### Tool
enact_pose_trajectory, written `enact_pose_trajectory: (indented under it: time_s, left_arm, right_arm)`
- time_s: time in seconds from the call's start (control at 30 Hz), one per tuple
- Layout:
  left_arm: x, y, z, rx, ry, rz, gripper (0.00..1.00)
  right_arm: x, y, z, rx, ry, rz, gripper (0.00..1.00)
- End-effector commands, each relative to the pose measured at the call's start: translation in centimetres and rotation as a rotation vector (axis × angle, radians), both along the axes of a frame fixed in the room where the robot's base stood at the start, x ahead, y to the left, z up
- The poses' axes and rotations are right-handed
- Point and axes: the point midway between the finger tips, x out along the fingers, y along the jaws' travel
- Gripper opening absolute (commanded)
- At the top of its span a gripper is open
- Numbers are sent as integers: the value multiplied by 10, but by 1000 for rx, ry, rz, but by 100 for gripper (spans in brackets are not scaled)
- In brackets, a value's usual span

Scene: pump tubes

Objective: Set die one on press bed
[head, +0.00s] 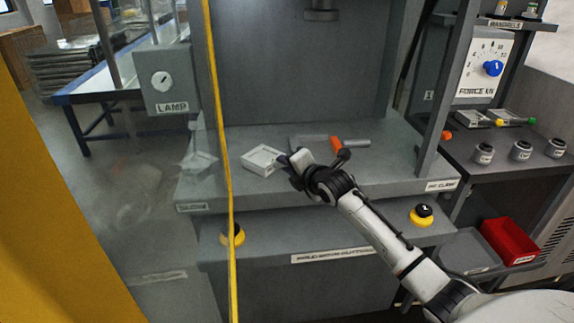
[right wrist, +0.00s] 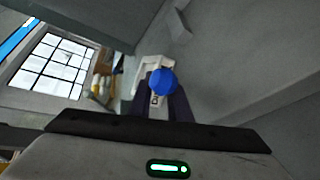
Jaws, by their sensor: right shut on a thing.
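My right gripper (head: 292,163) reaches in from the right, low over the press bed (head: 395,165). It is shut on a small pale piece, taken as die one (head: 300,157), just right of a white square frame (head: 262,159) on the bed. In the right wrist view a blue round knob (right wrist: 163,81) shows between the fingers, with a pale labelled part below it. The label is too small to read. The gripper hides much of the held piece, and I cannot tell whether it touches the frame. My left gripper is out of view.
An orange-ended tool (head: 337,144) and a grey cylinder (head: 357,143) lie behind my gripper. The press ram (head: 321,10) hangs above. A yellow post (head: 216,100) stands left. A red bin (head: 510,241) and a side shelf with several jars are at right. The bed's right part is clear.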

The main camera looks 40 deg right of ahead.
Motion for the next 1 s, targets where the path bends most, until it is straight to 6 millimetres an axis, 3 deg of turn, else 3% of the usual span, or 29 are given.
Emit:
enact_pose_trajectory:
  time_s: [0.03, 0.17, 0.2, 0.3, 0.67, 1.0]
  left_arm:
    - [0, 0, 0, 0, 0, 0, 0]
    - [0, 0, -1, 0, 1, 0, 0]
    - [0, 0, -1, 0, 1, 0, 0]
    - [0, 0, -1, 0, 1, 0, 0]
    - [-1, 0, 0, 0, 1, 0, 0]
    - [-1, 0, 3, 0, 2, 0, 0]
  right_arm:
    - [2, 0, 7, -1, -15, 1, 0]
    - [2, 0, 4, -2, -13, 1, 0]
    - [0, 0, -3, -1, 0, 0, 19]
    - [0, 0, -2, 0, 0, 0, 35]
    - [-4, 0, 2, -1, 1, 0, 36]
    - [-59, 9, 22, -4, 1, 3, 36]
